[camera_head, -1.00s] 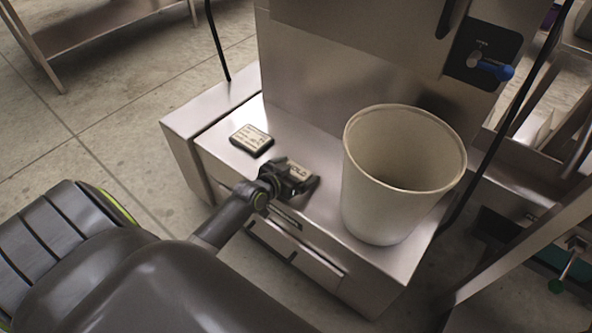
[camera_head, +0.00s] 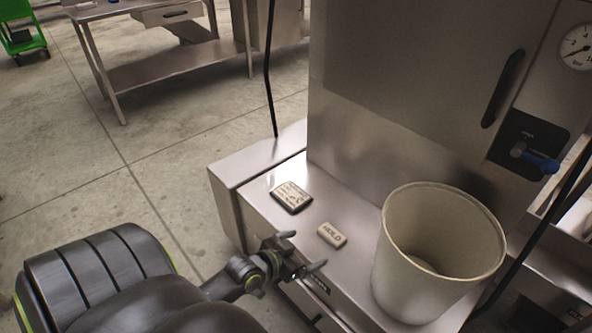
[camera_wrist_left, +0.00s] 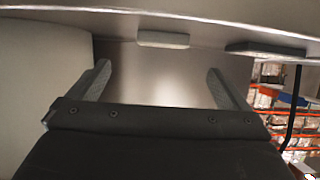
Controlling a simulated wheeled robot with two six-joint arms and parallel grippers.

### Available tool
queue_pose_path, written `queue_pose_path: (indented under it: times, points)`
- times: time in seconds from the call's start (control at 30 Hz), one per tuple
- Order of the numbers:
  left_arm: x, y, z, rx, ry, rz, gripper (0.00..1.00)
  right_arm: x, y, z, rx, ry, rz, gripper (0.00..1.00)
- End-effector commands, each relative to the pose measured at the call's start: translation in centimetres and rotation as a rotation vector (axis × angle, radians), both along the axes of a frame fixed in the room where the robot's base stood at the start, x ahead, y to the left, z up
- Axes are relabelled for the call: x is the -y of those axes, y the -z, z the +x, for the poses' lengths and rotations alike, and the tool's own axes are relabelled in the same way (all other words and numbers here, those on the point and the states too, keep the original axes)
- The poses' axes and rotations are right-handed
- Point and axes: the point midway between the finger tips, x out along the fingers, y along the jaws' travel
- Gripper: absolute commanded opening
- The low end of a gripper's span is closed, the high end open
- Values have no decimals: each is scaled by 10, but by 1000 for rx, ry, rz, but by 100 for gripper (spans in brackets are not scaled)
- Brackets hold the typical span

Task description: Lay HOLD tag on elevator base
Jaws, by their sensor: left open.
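The HOLD tag (camera_head: 332,235) is a small pale block with dark lettering. It lies flat on the metal elevator base (camera_head: 262,205), between a second, larger tag and the white bucket. It also shows in the left wrist view as a light block (camera_wrist_left: 163,39). My left gripper (camera_head: 305,252) is open and empty, just off the front edge of the base, apart from the tag. Its two fingers also show spread in the left wrist view (camera_wrist_left: 160,80). My right gripper is in neither view.
A dark-edged tag with printed lines (camera_head: 291,197) lies behind and left of the HOLD tag. A large white bucket (camera_head: 425,270) stands at the right of the base. A steel cabinet (camera_head: 400,130) rises behind, with a blue-handled valve (camera_head: 540,161). Open floor lies left.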

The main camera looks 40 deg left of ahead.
Motion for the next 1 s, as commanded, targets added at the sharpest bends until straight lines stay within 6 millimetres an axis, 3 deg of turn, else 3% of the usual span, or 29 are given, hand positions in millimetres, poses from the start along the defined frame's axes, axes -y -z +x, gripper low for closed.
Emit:
queue_pose_path:
  times: [0.17, 0.3, 0.5, 0.6, 0.73, 1.0]
  points:
    - [28, 29, -44, -206, -1, -33, 98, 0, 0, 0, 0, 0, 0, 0]
    - [54, 53, -100, -453, -24, -61, 98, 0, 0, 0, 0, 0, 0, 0]
    - [76, 65, -173, -747, -90, -92, 98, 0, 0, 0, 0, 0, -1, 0]
    - [81, 65, -196, -839, -117, -103, 98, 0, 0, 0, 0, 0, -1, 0]
    - [84, 64, -210, -892, -133, -107, 98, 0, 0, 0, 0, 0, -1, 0]
    - [84, 64, -212, -899, -135, -108, 98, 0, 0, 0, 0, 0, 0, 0]
